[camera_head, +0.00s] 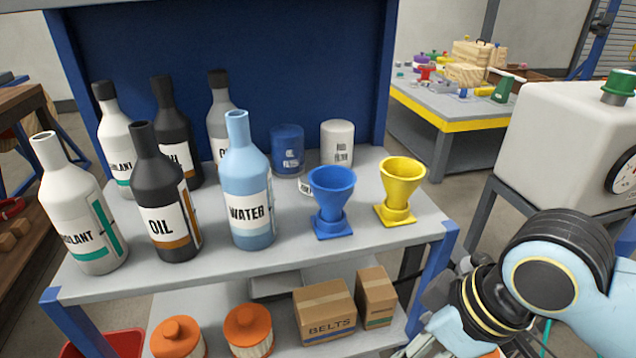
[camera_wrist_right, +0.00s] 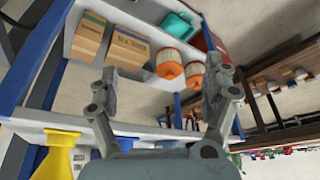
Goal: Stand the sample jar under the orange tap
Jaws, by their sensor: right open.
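I cannot make out the sample jar for certain in either view. A small white lettered item (camera_head: 305,185) stands mostly hidden behind the blue funnel, and I cannot tell what it is. No orange tap shows. A white tank (camera_head: 565,140) with a green cap and a gauge stands at the right in the head view. My right gripper (camera_wrist_right: 166,75) is open, with nothing between its fingers in the wrist view. In the head view it is low at the right, beside the shelf's front right corner, partly hidden by my arm. My left gripper is not in view.
The top shelf (camera_head: 290,262) holds several bottles, a blue funnel (camera_head: 332,200), a yellow funnel (camera_head: 401,190) and two canisters. The lower shelf holds cardboard boxes (camera_head: 325,312) and orange filters (camera_head: 249,330). A blue post (camera_head: 446,245) stands close to my right gripper.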

